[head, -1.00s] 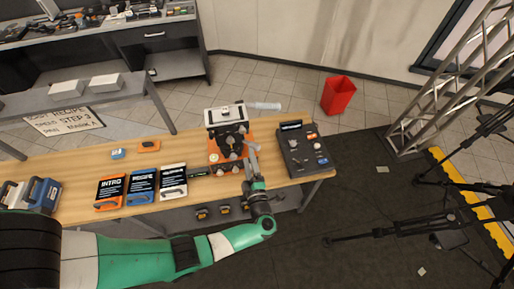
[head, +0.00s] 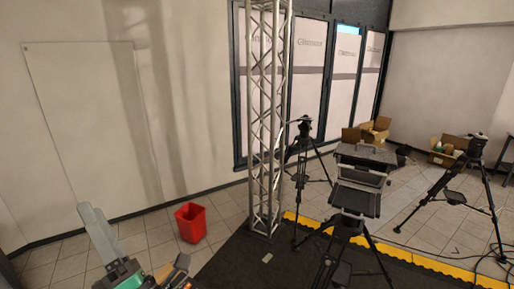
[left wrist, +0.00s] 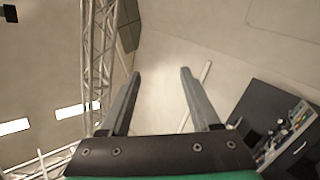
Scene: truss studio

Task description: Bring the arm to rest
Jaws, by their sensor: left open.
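My left gripper (head: 92,212) shows at the lower left of the head view, raised with its grey fingers pointing up in front of the pale wall. Green parts of my left arm show just below it, cut off by the bottom edge. In the left wrist view the two fingers of the left gripper (left wrist: 160,74) stand well apart with nothing between them. My right gripper is in neither view now.
A red bin (head: 191,222) stands on the tiles by the wall. A metal truss (head: 265,120) rises right of it, with tripods (head: 305,165) and a black stand (head: 355,200) beyond. The left wrist view shows a dark cabinet (left wrist: 270,105) with clutter on top.

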